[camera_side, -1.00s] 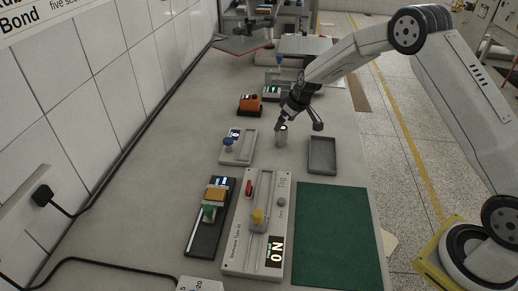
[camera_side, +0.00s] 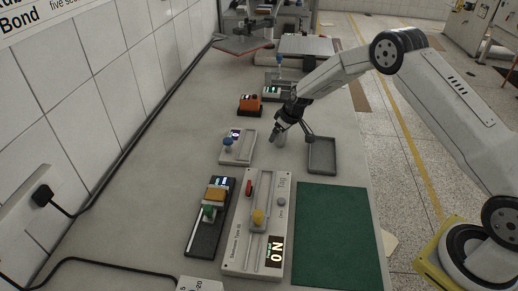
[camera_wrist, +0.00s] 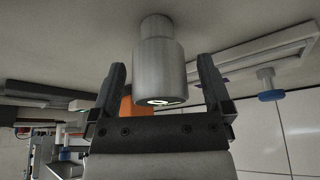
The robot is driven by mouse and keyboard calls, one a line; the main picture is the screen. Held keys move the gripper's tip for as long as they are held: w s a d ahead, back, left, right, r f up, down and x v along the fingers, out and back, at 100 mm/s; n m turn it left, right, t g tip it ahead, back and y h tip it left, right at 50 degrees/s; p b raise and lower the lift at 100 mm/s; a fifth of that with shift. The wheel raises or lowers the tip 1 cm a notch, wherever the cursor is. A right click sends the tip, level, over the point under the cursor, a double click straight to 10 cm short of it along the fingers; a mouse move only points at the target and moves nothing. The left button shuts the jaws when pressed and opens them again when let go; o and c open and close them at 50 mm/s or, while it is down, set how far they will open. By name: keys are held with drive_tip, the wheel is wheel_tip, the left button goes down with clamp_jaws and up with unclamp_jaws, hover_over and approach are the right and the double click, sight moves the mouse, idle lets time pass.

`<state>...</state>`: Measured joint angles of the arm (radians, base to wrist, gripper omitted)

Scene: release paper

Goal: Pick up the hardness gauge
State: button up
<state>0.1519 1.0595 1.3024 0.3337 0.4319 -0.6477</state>
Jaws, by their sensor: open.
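A small grey metal cylinder, which looks like the hardness gauge (camera_side: 280,139), stands upright on the bench. In the wrist view the gauge (camera_wrist: 160,65) has a narrower neck and a small lit face, and it appears between my two fingers. My gripper (camera_side: 292,132) is open and low over the bench at the gauge, with one finger partly covering it in the side view. The wrist view shows my gripper (camera_wrist: 163,78) with gaps between the gauge and both fingers.
A grey tray (camera_side: 322,168) lies just right of the gauge. A blue-knobbed device (camera_side: 238,157) is to its left and an orange block device (camera_side: 250,104) behind it. A long switch panel (camera_side: 242,262), a black slider unit (camera_side: 198,247) and a green mat (camera_side: 338,240) lie in front.

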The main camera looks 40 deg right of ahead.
drive_tip(key=shift+f, duration=0.15)
drive_tip(key=shift+c, duration=0.2)
clamp_jaws()
idle(0.3)
